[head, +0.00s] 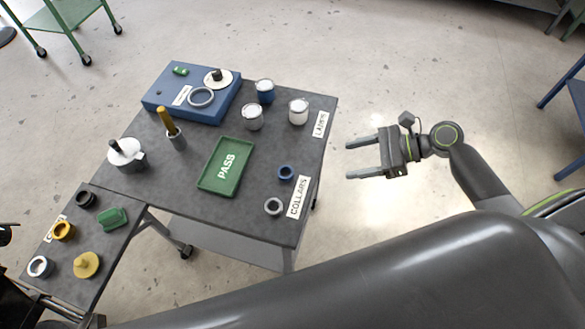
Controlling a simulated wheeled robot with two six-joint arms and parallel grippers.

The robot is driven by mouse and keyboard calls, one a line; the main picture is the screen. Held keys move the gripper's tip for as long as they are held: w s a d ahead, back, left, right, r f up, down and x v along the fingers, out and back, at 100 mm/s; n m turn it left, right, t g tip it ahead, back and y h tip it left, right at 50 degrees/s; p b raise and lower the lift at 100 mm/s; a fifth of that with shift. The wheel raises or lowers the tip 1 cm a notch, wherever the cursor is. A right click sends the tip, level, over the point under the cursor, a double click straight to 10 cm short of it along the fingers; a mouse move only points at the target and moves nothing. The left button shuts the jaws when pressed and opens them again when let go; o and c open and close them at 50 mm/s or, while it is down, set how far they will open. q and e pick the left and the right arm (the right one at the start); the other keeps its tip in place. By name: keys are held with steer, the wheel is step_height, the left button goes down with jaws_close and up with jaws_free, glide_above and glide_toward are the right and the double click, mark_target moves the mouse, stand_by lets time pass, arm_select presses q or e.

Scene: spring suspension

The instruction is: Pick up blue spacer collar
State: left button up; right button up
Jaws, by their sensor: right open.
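The blue spacer collar (286,172) is a small dark blue ring. It lies on the grey table near its right edge, just above the COLLARS label (298,197). A grey collar (273,206) lies a little below it. My right gripper (348,160) is open and empty. It is off the table's right edge, to the right of the blue collar and apart from it, with its fingers pointing left. My left gripper is not seen in the head view.
A green PASS tray (200,181) lies left of the collar. A blue fixture box (160,98) is at the back left. A lower side table (85,285) holds several coloured parts. The floor right of the table is clear.

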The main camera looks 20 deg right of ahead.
steer(key=x, duration=0.4)
steer(key=p, duration=0.1)
glide_toward(289, 172)
steer(key=x, duration=0.3)
steer(key=shift+a+r, duration=0.2)
steer(key=shift+a, duration=0.15)
steer(key=shift+f+p+x, duration=0.25)
steer(key=shift+p+x, duration=0.3)
steer(key=shift+x, duration=2.1)
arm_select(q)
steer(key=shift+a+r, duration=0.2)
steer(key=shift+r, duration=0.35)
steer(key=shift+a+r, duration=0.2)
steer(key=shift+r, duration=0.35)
arm_select(e)
steer(key=shift+w+d, duration=0.1)
steer(key=shift+d, duration=0.15)
steer(key=c, duration=1.1)
